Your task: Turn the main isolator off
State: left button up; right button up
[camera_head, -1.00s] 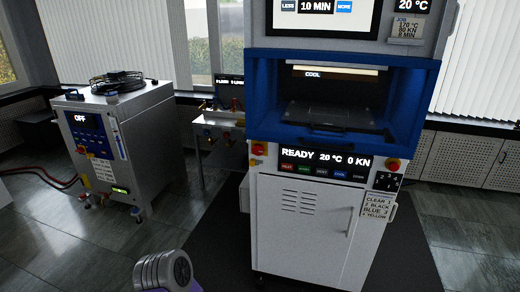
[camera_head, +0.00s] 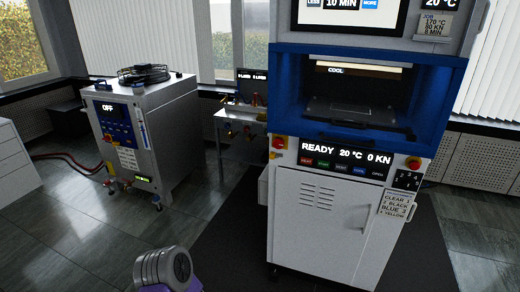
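A white and blue press (camera_head: 330,230) stands right of centre, its panel reading READY, 20 °C and 0 KN. A red and yellow control (camera_head: 278,143) sits at the left end of the panel, and a red knob on yellow (camera_head: 413,163) at the right end. A grey cabinet unit (camera_head: 165,140) at left reads OFF and has a small red and yellow control (camera_head: 109,166) on its front. I cannot tell which control is the main isolator. Part of my arm shows at the bottom; neither gripper is in view.
A small bench (camera_head: 240,118) with fittings stands between the cabinet and the press. A white drawer unit (camera_head: 12,160) stands at the left edge. The tiled floor (camera_head: 110,235) in front is clear.

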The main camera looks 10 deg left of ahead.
aim_at(278, 144)
jog(key=u, duration=0.25)
jog(key=k, duration=0.4)
jog(key=u, duration=1.45)
jog(key=i, duration=1.6)
jog(key=z, duration=1)
jog(key=i, duration=0.9)
jog(key=z, duration=1)
